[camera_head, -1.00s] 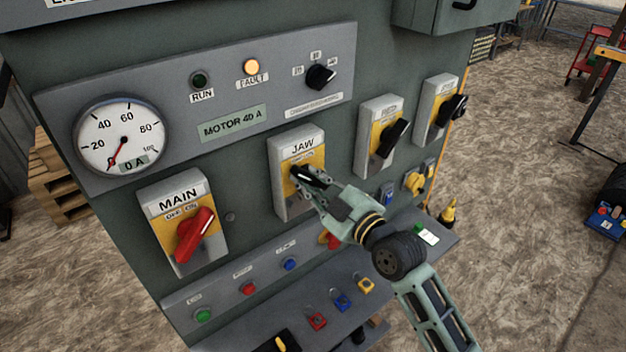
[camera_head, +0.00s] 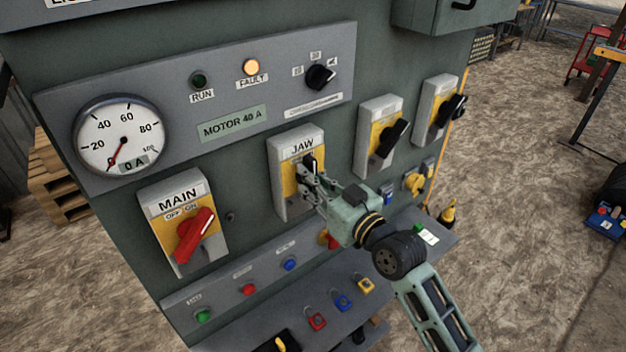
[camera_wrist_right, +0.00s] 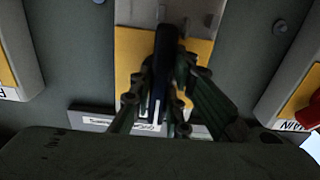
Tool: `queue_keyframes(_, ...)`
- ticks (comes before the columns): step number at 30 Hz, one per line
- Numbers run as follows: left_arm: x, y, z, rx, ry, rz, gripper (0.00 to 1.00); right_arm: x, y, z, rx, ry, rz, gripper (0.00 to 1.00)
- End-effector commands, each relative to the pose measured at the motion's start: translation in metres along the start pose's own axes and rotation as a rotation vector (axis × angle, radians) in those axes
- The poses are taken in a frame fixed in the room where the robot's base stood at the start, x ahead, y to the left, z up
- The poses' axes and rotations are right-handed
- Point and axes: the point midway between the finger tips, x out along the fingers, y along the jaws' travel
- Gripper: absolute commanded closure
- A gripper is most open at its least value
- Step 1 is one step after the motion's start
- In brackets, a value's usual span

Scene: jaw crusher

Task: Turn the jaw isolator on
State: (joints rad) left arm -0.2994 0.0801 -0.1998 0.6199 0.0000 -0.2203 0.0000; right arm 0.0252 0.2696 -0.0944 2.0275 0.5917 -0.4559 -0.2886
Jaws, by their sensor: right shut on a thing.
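The jaw isolator (camera_head: 288,207) is a grey box with a yellow plate and a JAW label on the panel, between the MAIN isolator and two black-handled isolators. My right gripper (camera_head: 308,180) is shut on its black handle (camera_head: 308,160), which now stands nearly upright. In the right wrist view the fingers (camera_wrist_right: 165,95) close on both sides of the dark handle (camera_wrist_right: 166,48), over the yellow plate (camera_wrist_right: 132,60). The fingers hide part of the handle and the lettering on the plate. My left gripper is in no view.
The MAIN isolator (camera_head: 184,222) has a red handle tilted to the right. The FAULT lamp (camera_head: 251,67) glows amber and the RUN lamp (camera_head: 199,80) is dark. The gauge (camera_head: 121,137) reads about 0 A. A shelf below holds several coloured padlocks, including a blue one (camera_head: 343,302).

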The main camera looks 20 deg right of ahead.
Motion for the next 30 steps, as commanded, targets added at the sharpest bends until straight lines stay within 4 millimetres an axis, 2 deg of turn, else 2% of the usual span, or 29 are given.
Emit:
queue_keyframes(18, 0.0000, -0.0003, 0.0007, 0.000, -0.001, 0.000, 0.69, -0.0001, 0.0010, 0.0002, 0.565, 0.001, 0.001, 1.00)
queue_keyframes(30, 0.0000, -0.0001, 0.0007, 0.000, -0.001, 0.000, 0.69, -0.0001, 0.0015, 0.0005, 0.780, 0.000, 0.001, 1.00)
